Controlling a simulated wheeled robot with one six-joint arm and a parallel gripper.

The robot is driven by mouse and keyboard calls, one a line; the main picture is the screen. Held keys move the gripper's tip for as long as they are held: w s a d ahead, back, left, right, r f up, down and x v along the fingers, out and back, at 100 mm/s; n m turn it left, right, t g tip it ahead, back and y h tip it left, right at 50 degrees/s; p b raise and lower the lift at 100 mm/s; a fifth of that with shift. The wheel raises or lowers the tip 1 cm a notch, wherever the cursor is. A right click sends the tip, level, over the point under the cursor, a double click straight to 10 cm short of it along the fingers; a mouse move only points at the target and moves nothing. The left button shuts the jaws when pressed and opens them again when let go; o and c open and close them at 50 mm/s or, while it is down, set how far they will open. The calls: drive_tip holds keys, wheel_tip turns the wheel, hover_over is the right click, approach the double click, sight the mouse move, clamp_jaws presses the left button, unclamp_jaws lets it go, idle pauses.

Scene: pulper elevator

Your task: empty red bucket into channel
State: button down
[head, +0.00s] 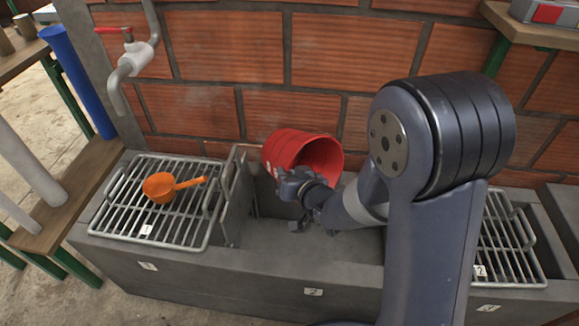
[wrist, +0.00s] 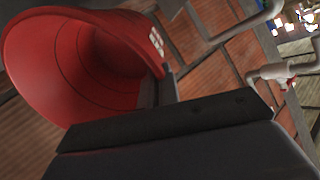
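The red bucket (head: 287,149) is held in the air, tilted onto its side, above the middle section of the grey concrete channel (head: 255,247). Its mouth faces right in the head view, and no contents show in the visible part of its inside. My gripper (head: 295,184) is at the bucket's lower side and appears shut on its wall or rim; the exact grip is hidden. In the wrist view the bucket (wrist: 45,65) fills the upper left, its hollow inside showing, beside a dark gripper finger (wrist: 170,125). The channel's middle section looks empty where visible.
An orange scoop (head: 160,187) lies on the left metal grate (head: 135,226). Another grate (head: 507,255) lies at the right, partly behind my arm. A tap (head: 130,62) and brick wall (head: 225,47) stand behind. A blue pipe (head: 75,80) leans at left.

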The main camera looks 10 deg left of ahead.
drive_tip(key=shift+w+a+r+g+h+p, duration=0.7)
drive_tip(key=shift+r+p, duration=0.2)
drive_tip(key=shift+p, duration=2.25)
drive_tip(key=shift+w+a+r+g+h+p, duration=0.55)
drive_tip(key=shift+a+r+g+h+p, duration=0.25)
drive_tip(key=shift+p, duration=2.35)
drive_tip(key=shift+w+p, duration=0.1)
drive_tip(key=shift+p, duration=0.55)
drive_tip(key=w+a+g+h+p, duration=0.1)
drive_tip(key=g+h+p, duration=0.1)
drive_tip(key=p, duration=0.7)
drive_tip(key=shift+w+a+f, duration=0.1)
drive_tip(key=p, duration=0.3)
drive_tip(key=shift+w+a+g+p, duration=0.1)
drive_tip(key=shift+g+p, duration=0.2)
drive_tip(key=shift+g, duration=0.1)
drive_tip(key=p, duration=0.3)
drive_tip(key=shift+w+a+n+h, duration=0.2)
drive_tip(key=shift+n+h, duration=0.1)
drive_tip(key=shift+h, duration=0.1)
drive_tip(key=p, duration=0.2)
drive_tip(key=shift+w+p, duration=0.1)
drive_tip(key=shift+p, duration=0.3)
